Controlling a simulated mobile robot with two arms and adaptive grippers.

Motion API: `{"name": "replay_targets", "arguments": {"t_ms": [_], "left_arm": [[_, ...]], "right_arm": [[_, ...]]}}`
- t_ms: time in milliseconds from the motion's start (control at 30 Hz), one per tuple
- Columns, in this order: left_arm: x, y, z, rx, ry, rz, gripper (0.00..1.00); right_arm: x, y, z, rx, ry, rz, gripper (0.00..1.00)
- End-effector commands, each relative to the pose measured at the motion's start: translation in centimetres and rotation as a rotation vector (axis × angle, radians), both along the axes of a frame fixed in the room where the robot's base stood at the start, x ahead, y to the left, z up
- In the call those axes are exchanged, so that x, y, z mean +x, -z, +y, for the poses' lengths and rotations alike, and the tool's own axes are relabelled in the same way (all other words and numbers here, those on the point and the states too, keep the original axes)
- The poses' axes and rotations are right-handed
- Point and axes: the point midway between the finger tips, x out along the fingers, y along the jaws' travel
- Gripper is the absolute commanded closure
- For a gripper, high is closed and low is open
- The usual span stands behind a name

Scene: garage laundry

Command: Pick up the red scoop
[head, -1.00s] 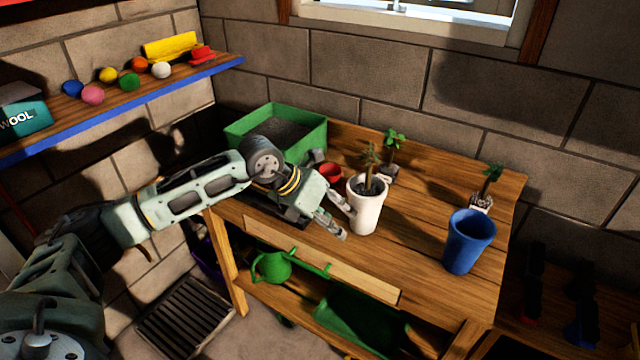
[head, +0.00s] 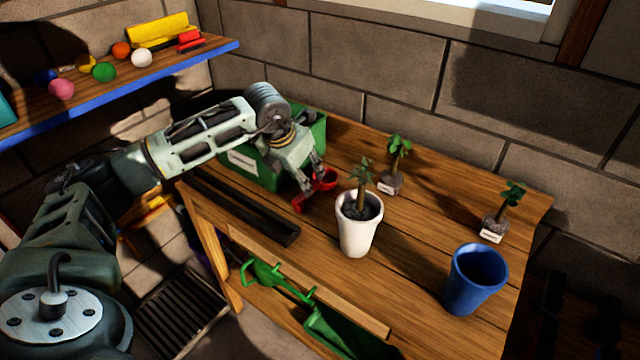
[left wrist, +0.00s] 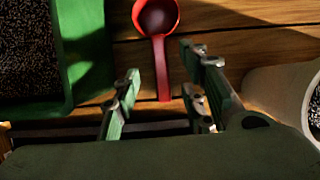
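The red scoop (head: 326,180) lies on the wooden table between the green soil box and the white pot. In the left wrist view the scoop (left wrist: 158,18) has its round bowl at the top, and its handle points down between my fingers. My left gripper (head: 311,190) is open, with one finger on each side of the handle's line. In the left wrist view my left gripper (left wrist: 160,92) shows a wide gap, and neither finger visibly touches the handle. My right gripper is not in view.
The green soil box (head: 262,168) stands just left of the scoop. The white pot (head: 356,238) with a plant stands close on the right. A dark bar (head: 240,207) lies along the front edge. A blue pot (head: 474,280) and two seedlings are farther right.

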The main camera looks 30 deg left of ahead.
Motion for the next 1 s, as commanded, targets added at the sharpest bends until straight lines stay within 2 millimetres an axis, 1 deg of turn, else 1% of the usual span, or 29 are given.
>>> {"name": "replay_targets", "arguments": {"t_ms": [133,300,400,500,600,733,833,1000], "left_arm": [[0.5,1.6,-0.1,-0.002,0.000,0.004,0.61],[1.0,3.5,-0.1,0.000,0.000,0.006,0.61],[1.5,5.0,-0.2,-0.001,0.000,0.005,0.61],[2.0,6.2,-0.2,-0.002,0.000,0.003,0.61],[2.3,6.9,-0.2,-0.001,0.000,0.002,0.61],[2.3,7.0,-0.2,0.000,0.001,0.001,0.61],[2.3,7.0,-0.2,0.000,0.001,0.001,0.62],[2.3,7.0,-0.2,0.000,0.001,0.001,0.77]], "right_arm": [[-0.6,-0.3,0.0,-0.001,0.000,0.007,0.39],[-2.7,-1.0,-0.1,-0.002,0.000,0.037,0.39],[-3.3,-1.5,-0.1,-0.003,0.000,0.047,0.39],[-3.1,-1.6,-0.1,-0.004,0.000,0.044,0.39],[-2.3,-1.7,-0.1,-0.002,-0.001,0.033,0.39],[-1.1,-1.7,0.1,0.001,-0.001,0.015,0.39],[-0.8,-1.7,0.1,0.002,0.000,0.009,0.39],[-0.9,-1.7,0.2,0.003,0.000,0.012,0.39]]}}
